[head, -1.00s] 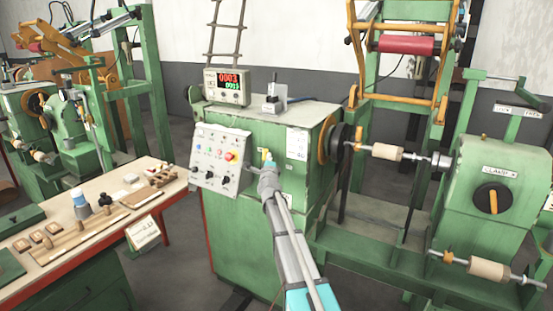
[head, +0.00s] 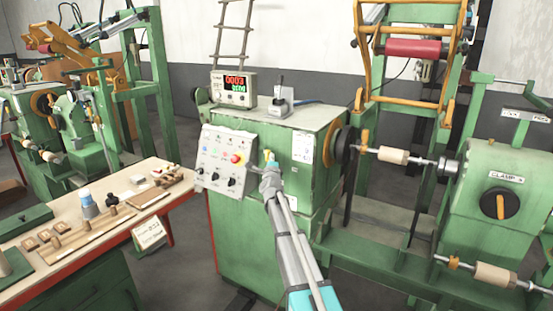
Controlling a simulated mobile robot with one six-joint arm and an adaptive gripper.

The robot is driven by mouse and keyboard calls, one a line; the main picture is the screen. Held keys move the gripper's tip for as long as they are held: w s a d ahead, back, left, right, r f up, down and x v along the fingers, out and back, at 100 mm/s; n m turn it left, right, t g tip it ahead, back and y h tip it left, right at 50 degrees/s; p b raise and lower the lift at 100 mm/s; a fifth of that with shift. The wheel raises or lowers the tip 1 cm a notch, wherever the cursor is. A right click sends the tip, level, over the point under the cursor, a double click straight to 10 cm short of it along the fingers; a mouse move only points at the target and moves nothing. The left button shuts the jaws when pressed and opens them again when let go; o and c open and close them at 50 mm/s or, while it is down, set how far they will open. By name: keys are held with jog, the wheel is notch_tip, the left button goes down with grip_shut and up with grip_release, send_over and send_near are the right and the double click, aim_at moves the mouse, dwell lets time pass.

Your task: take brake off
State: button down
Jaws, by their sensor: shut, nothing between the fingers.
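The control panel (head: 222,163) is a tilted light-grey box on the front of the green winding machine (head: 258,235). My gripper (head: 268,163) is shut and empty, just right of the panel's right edge in the picture. Its fingertips are small and partly hidden, and I cannot tell whether they touch anything.
A counter display (head: 234,88) and a small grey switch unit (head: 280,95) stand on the cabinet. To the right are a spindle with a wooden spool (head: 393,155) and a clamp housing (head: 500,215). A workbench (head: 110,225) with wooden parts and a cup stands at the left.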

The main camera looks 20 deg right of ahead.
jog(key=s, duration=1.3)
jog(key=shift+a, duration=0.4)
